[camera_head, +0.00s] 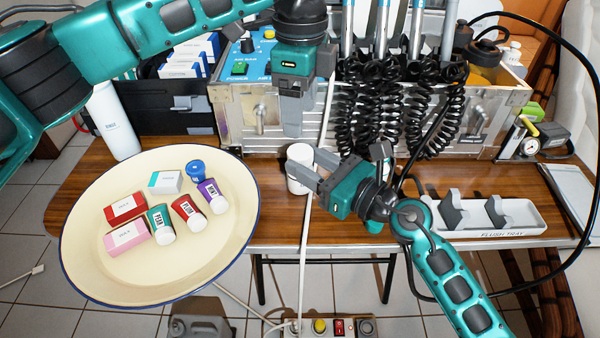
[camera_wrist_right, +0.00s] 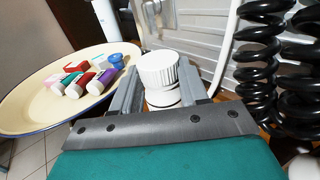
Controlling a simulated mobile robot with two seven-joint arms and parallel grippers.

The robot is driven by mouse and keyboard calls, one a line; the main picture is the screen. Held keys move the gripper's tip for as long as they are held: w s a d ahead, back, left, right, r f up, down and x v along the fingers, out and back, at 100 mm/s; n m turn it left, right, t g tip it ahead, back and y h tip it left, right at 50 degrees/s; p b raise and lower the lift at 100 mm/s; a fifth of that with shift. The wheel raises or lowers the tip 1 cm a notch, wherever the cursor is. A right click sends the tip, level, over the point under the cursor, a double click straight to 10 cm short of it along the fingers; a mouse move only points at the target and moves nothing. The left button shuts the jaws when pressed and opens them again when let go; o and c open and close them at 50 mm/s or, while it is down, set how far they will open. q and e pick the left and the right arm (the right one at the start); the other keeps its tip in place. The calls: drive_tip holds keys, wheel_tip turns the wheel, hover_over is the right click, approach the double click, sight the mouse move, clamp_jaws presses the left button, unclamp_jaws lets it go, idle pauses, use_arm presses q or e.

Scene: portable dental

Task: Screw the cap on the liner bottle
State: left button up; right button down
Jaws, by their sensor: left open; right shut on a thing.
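A small white bottle (camera_head: 299,181) stands on the wooden table in front of the metal case. A ribbed white cap (camera_wrist_right: 159,69) sits on its top in the right wrist view; I cannot tell how tight it is. My right gripper (camera_head: 308,178) is shut on the bottle, with one finger on each side of it below the cap. My left gripper (camera_head: 292,132) points down, open and empty, just above and behind the bottle in the head view. The bottle's label is not readable, and its lower part is partly hidden by the right fingers.
A large cream plate (camera_head: 95,270) at left holds small boxes, several coloured bottles and a round blue item (camera_head: 195,170). Black coiled hoses (camera_head: 386,110) hang close behind my right gripper. A white flush tray (camera_head: 515,218) lies at right.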

sight(300, 151)
use_arm(q)
drive_tip(key=n, duration=1.2)
drive_tip(key=shift+f, duration=0.15)
drive_tip(key=shift+f, duration=3.9)
drive_tip(key=shift+c, duration=0.4)
drive_tip(key=c, duration=0.9)
drive_tip(key=o, duration=1.1)
drive_tip(key=shift+c, duration=0.2)
drive_tip(key=shift+r, duration=0.15)
